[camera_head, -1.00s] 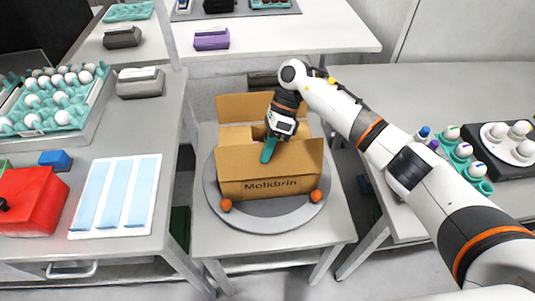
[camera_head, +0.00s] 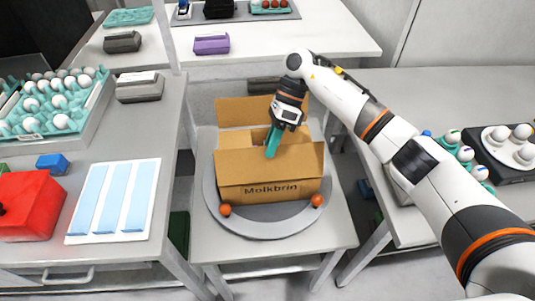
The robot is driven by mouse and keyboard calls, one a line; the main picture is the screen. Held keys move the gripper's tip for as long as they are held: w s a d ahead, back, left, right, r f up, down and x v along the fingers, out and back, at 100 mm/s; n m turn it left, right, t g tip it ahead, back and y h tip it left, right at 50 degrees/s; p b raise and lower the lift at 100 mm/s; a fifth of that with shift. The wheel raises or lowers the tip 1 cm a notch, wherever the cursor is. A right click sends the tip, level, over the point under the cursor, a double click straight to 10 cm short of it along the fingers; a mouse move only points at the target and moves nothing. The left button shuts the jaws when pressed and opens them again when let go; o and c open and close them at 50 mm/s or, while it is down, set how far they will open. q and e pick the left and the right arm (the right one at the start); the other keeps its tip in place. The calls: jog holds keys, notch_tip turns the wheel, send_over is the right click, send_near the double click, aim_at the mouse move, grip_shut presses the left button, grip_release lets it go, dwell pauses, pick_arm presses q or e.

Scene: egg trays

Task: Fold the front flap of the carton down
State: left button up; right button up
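The open brown carton (camera_head: 271,190), marked "Molkbrin", stands on a round grey turntable (camera_head: 262,228) on the middle table. Its front flap (camera_head: 240,164) stands up above the lettered front wall; how far it leans is hard to tell. The back flap (camera_head: 240,107) stands up behind. My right gripper (camera_head: 271,150) reaches down over the carton. Its teal fingers look closed together as one narrow piece, empty, with the tips overlapping the flap's top edge in the picture. Whether they touch it I cannot tell. My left gripper is out of view.
Two orange balls (camera_head: 225,210) (camera_head: 317,200) lie on the turntable at the carton's front corners. The left table holds an egg tray (camera_head: 85,120), a red box (camera_head: 30,207) and a white board with blue strips (camera_head: 113,202). Egg holders (camera_head: 468,160) stand at right.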

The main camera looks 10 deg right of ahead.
jog(key=b+v, duration=0.2)
jog(key=v, duration=0.6)
jog(key=shift+w+r, duration=0.15)
jog(key=shift+r, duration=0.2)
jog(key=shift+c, duration=0.4)
